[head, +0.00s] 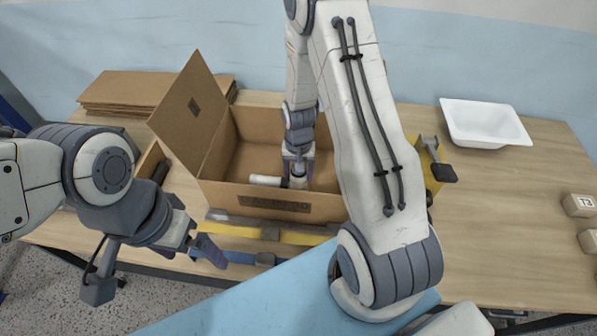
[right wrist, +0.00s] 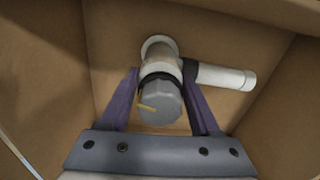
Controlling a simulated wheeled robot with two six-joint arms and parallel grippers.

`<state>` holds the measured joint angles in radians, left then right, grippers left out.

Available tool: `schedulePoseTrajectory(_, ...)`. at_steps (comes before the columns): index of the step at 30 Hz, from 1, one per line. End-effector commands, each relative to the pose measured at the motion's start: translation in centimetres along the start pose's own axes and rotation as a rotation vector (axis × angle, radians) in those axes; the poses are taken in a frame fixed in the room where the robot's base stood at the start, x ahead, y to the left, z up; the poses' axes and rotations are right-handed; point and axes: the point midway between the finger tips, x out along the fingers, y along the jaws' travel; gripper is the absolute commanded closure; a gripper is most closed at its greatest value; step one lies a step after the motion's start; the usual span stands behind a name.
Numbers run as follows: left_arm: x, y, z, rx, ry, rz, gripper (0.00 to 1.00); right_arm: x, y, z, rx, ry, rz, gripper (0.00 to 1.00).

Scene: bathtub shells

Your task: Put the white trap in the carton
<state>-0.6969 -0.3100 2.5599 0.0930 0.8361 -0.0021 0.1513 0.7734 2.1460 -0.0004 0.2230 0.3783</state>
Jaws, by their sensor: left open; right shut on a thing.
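The open cardboard carton (head: 225,165) stands on the table with one flap raised on its left side. The white trap (head: 265,180) is inside the carton, low near the front wall. In the right wrist view the trap (right wrist: 225,77) shows a white pipe to the right and a grey nut between the fingers. My right gripper (head: 297,177) reaches down into the carton and is shut on the trap; its purple fingers (right wrist: 160,95) sit either side of the nut. I cannot tell whether the trap touches the floor. My left gripper (head: 208,250) is open and empty, left of the carton's front.
Flattened cardboard (head: 125,92) lies at the back left. A white basin (head: 484,122) stands at the back right, with small labelled boxes (head: 579,205) at the right edge. Yellow and blue strips lie along the carton's front. The table's right middle is clear.

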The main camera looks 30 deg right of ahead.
Motion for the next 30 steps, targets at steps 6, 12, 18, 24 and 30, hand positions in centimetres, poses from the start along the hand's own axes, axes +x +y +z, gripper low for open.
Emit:
schedulePoseTrajectory(6,0.0,0.0,0.0,0.000,0.000,0.000,0.02,0.1,0.0,-0.1,0.000,0.002,-0.001,1.00)
schedulePoseTrajectory(12,0.3,0.0,0.0,0.000,0.000,0.000,0.02,0.5,0.0,-0.1,0.000,0.001,-0.001,0.29)
schedulePoseTrajectory(18,0.2,0.0,0.0,0.000,0.000,0.000,0.02,0.4,0.0,0.0,0.000,0.001,0.000,0.06)
schedulePoseTrajectory(24,0.0,0.0,0.0,0.000,0.000,0.000,0.02,0.2,0.0,0.0,0.000,0.001,-0.001,0.06)
schedulePoseTrajectory(30,0.7,-0.1,0.0,-0.001,0.000,0.000,0.02,-1.4,0.0,-0.1,0.000,0.005,-0.002,0.06)
